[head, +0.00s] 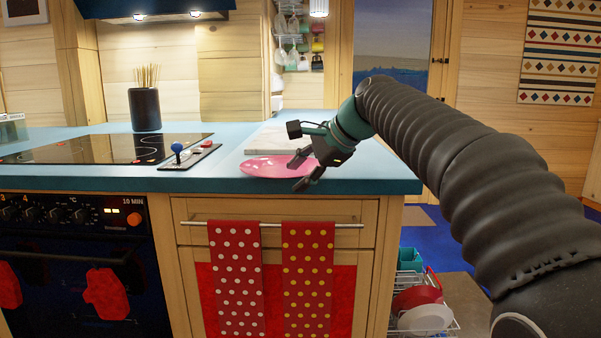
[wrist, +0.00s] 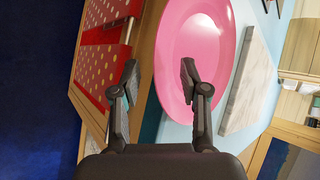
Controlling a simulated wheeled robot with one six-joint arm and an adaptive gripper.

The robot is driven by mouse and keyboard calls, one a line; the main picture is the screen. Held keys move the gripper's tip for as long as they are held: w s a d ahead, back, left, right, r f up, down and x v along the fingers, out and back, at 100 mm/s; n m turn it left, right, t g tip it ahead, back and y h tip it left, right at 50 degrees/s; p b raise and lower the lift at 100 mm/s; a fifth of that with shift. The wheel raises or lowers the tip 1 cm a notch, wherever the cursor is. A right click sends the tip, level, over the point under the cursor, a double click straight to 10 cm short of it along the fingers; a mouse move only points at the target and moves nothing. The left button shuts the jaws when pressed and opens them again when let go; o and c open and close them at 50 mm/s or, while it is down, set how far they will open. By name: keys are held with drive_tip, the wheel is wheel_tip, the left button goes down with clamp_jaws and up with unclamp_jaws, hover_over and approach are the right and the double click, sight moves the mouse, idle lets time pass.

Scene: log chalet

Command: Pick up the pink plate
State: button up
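The pink plate (head: 266,166) lies flat on the blue counter near its front edge. It fills the upper middle of the wrist view (wrist: 214,35). My gripper (head: 298,174) is at the plate's right side in the head view. In the wrist view my gripper (wrist: 159,78) has its fingers apart with nothing clamped between them. The right finger overlaps the plate, the left finger appears outside its rim, and the rim's near edge runs between them. I cannot tell whether either finger touches the plate.
A pale marble board (head: 278,139) lies just behind the plate. A control panel with a blue-knobbed lever (head: 178,149) and a black cooktop (head: 100,149) are to the left. Dotted towels (head: 236,280) hang from a rail below. A dish rack (head: 424,308) stands on the floor at right.

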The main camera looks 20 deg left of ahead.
drive_tip(key=v, duration=1.2)
